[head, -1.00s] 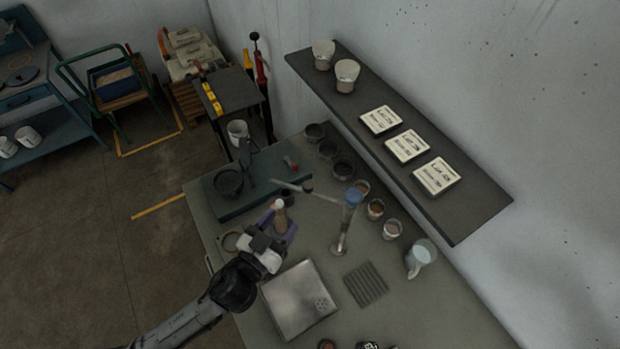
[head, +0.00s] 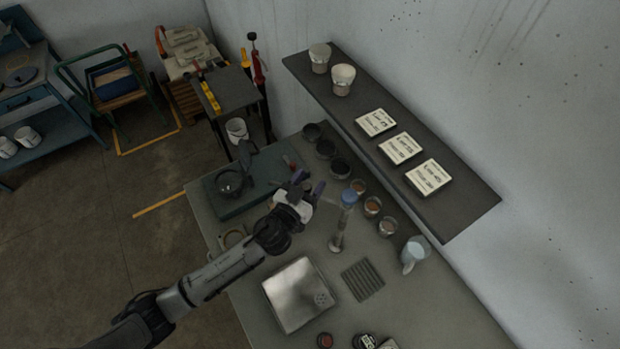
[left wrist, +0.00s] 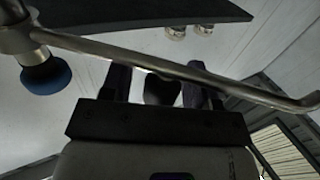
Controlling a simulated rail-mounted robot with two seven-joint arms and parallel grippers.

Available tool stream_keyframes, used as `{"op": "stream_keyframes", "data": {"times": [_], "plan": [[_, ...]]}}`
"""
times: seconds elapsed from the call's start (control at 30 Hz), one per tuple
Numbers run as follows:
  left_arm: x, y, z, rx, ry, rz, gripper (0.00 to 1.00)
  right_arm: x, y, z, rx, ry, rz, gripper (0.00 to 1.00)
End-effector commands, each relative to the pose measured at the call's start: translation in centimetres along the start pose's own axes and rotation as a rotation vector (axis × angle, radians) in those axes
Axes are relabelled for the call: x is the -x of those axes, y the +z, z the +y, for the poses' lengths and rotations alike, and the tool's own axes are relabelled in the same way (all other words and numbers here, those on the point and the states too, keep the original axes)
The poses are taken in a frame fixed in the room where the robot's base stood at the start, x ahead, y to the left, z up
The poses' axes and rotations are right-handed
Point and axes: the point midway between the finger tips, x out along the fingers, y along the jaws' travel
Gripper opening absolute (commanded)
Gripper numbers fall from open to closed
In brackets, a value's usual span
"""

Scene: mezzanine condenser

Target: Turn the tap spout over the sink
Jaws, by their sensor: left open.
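The tap (head: 337,232) is a slim metal post with a blue top, standing behind the square steel sink (head: 285,305). Its thin spout (left wrist: 190,72) crosses the left wrist view from the post at upper left to a bent tip at far right. In that view the blue part (left wrist: 46,77) hangs at left. My left gripper (head: 307,184) is open, left of the tap, and hides most of the spout in the head view. Its purple fingers (left wrist: 160,88) point towards the spout; I cannot tell whether they touch it. A dark shape shows between them. My right gripper is out of view.
A ribbed drain mat (head: 362,280) lies right of the sink. A dark green tray (head: 240,198) with a bowl is left of my gripper. A shelf (head: 440,205) overhangs the counter.

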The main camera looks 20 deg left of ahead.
Motion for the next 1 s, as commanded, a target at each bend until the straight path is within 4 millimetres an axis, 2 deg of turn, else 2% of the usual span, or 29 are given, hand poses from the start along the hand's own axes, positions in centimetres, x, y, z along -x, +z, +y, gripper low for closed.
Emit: {"op": "stream_keyframes", "data": {"times": [0.4, 0.9, 1.0], "plan": [[-0.42, 0.01, 0.00, 0.000, 0.000, 0.000, 0.54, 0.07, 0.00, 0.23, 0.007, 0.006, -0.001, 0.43], [-0.39, 0.01, -0.01, 0.000, -0.001, 0.000, 0.06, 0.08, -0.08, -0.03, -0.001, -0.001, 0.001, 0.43], [-0.39, 0.00, -0.01, 0.000, -0.001, 0.000, 0.00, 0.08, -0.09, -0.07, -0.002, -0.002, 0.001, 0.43]]}}
